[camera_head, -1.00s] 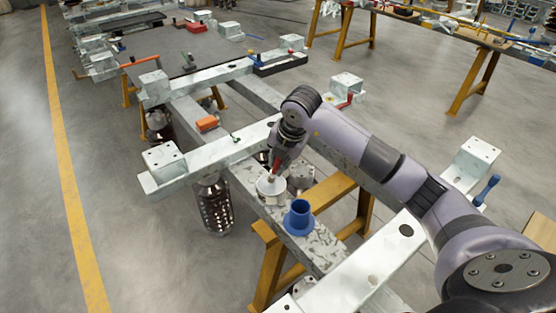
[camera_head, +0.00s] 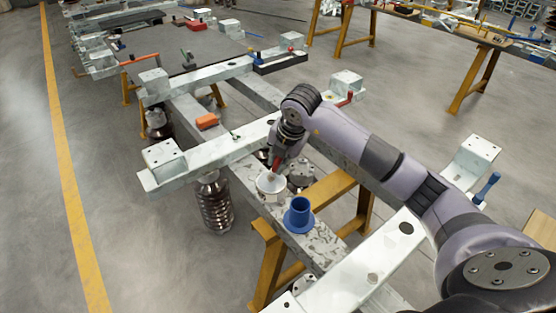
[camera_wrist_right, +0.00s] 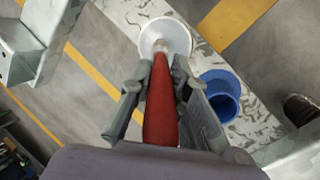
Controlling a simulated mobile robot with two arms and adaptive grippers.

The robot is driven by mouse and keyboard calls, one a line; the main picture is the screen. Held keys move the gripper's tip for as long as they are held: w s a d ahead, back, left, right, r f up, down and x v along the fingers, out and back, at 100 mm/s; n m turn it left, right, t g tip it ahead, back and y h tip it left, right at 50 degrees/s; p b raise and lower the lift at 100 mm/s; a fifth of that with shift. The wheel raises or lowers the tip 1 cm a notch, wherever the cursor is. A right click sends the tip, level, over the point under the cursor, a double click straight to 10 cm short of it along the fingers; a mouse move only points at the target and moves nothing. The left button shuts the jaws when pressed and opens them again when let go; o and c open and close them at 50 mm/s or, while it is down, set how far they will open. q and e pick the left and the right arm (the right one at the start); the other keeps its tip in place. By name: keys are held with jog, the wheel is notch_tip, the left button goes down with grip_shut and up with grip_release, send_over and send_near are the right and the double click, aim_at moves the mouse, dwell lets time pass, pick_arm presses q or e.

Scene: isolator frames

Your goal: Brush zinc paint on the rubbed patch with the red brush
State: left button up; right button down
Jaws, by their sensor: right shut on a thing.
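My right gripper (camera_head: 279,157) is shut on the red brush (camera_wrist_right: 160,105), whose handle runs between the fingers in the right wrist view (camera_wrist_right: 160,92). The brush (camera_head: 275,166) points down at a white pot (camera_head: 270,188) on the galvanized beam. In the wrist view its tip is over or inside the pot (camera_wrist_right: 176,33); how deep it reaches I cannot tell. A blue cup-like holder (camera_head: 299,213) with a flange stands on the beam just in front of the pot, and shows right of the gripper in the wrist view (camera_wrist_right: 220,95). I cannot make out the rubbed patch. My left gripper is not in view.
The galvanized frame (camera_head: 318,242) rests on yellow trestles (camera_head: 268,265). An orange block (camera_head: 207,121) lies on the beam farther back. A ribbed insulator (camera_head: 214,205) hangs below at the left. Tools lie on a dark board (camera_head: 190,50) behind. Open floor lies to the left.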

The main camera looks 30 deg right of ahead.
jog(key=shift+f+b, duration=0.3)
jog(key=shift+f, duration=0.05)
dwell(1.1)
jog(key=shift+r, duration=0.1)
jog(key=shift+r+p, duration=2.5)
jog(key=shift+r, duration=0.95)
